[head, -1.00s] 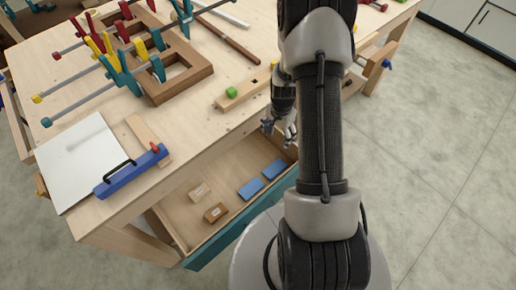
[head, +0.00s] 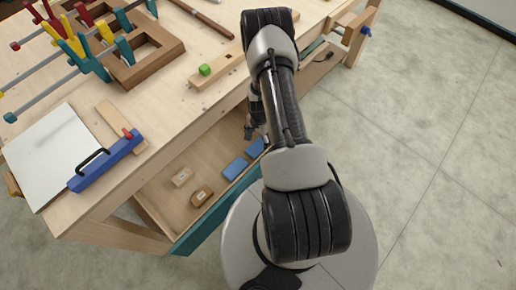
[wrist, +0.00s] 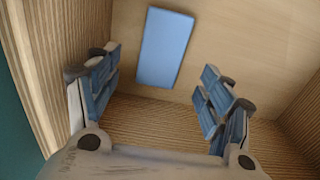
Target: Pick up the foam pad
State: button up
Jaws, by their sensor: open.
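In the wrist view one blue pad (wrist: 165,47) lies flat on the drawer floor, beyond and between my fingertips. My gripper (head: 252,130) reaches down over the drawer's far end. In the wrist view my gripper (wrist: 160,80) is open and empty, its blue-padded fingers apart and not touching the pad.
A pale block (head: 181,177) and a brown block (head: 202,195) lie in the drawer. Drawer walls (wrist: 75,35) stand close to my fingers. The bench top (head: 185,98) overhangs beside, with a green cube (head: 205,70) on a wooden piece. Floor is clear at the right.

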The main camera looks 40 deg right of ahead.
aim_at(258, 146)
jog(key=f+b, duration=0.1)
jog(key=f, duration=0.2)
jog(key=f+b, duration=0.1)
jog(key=f, duration=0.1)
jog(key=shift+w+a+f, duration=0.15)
jog(key=shift+a+f, duration=0.05)
jog(key=shift+f, duration=0.2)
jog(key=shift+r, duration=0.1)
jog(key=shift+c, duration=0.5)
jog(key=c, duration=0.7)
